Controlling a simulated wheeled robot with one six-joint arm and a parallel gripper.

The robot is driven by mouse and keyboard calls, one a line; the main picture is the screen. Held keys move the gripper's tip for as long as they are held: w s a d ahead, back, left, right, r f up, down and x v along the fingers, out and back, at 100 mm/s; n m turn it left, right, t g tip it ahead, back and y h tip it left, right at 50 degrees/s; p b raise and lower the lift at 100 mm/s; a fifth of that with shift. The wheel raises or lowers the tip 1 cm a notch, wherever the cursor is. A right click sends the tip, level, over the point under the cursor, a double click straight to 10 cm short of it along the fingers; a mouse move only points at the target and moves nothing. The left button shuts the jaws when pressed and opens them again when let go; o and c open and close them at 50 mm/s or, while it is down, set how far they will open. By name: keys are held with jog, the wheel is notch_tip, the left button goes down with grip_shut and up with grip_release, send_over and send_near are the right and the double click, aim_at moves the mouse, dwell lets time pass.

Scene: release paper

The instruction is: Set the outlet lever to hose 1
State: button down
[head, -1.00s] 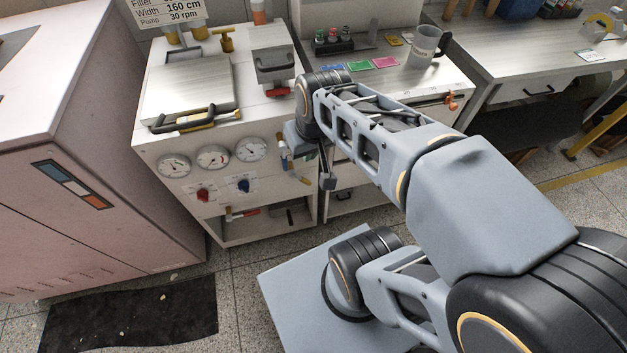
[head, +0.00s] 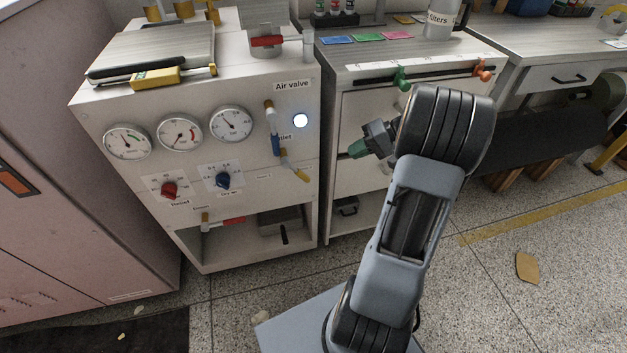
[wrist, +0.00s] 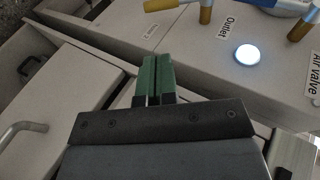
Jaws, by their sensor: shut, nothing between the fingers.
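The outlet lever (head: 295,172) is a yellow handle low on the right of the white cabinet's front, slanting down to the right. Its yellow handle (wrist: 162,5) and post also show at the top of the wrist view, near the "Outlet" label (wrist: 226,26). A small label (head: 263,176), too blurred to read surely, is left of the lever. My gripper (head: 356,150) has green fingertips, shut and empty, to the right of the lever and apart from it. The fingertips (wrist: 150,75) point toward the panel in the wrist view.
The air valve's blue handle (head: 275,143) hangs just above the outlet lever. A lit white lamp (head: 301,120) is beside it. Red (head: 169,190) and blue (head: 222,180) knobs are left, below several gauges. A drawer bench (head: 365,110) with a green-handled slider stands behind my gripper.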

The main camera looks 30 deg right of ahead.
aim_at(297, 172)
jog(key=shift+f, duration=0.15)
jog(key=b+x, duration=0.4)
jog(key=x, duration=0.9)
jog(key=shift+w+a+f, duration=0.15)
jog(key=shift+a+f, duration=0.1)
jog(key=shift+a, duration=0.05)
jog(key=shift+f+b, duration=0.1)
jog(key=shift+b, duration=0.2)
